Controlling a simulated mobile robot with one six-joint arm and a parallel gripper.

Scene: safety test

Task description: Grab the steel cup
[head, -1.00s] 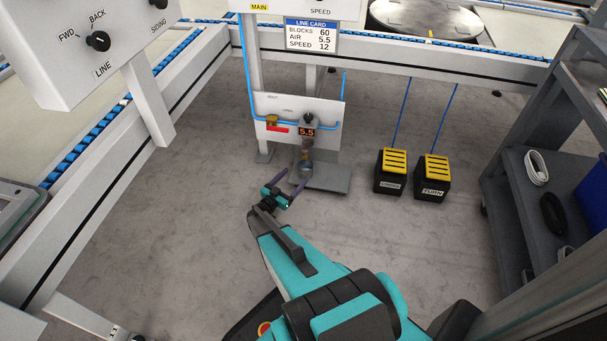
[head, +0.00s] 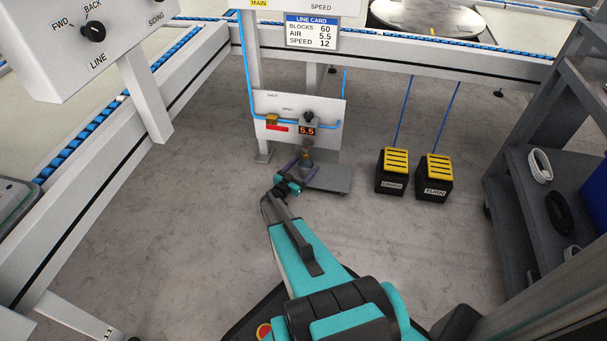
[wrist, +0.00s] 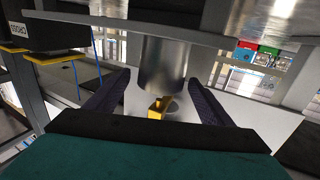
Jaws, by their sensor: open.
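The steel cup (wrist: 164,62) is a shiny metal cylinder. In the wrist view, which is upside down, it stands upright against the grey plate across the top. In the head view the cup (head: 307,167) is small, below the pressure unit and partly hidden by my gripper. My gripper (head: 303,172) is open, one finger on each side of the cup. In the wrist view my gripper (wrist: 160,80) shows a narrow gap between each fingertip and the cup. I cannot tell how far the fingers reach along its sides.
A yellow fitting (wrist: 158,105) is close to the cup's mouth. The grey plate (head: 332,178) is below the cup. The white panel (head: 330,110) with the 5.5 display (head: 307,131) rises behind. Two yellow-topped pedals (head: 392,172) are to the right. Floor at left is clear.

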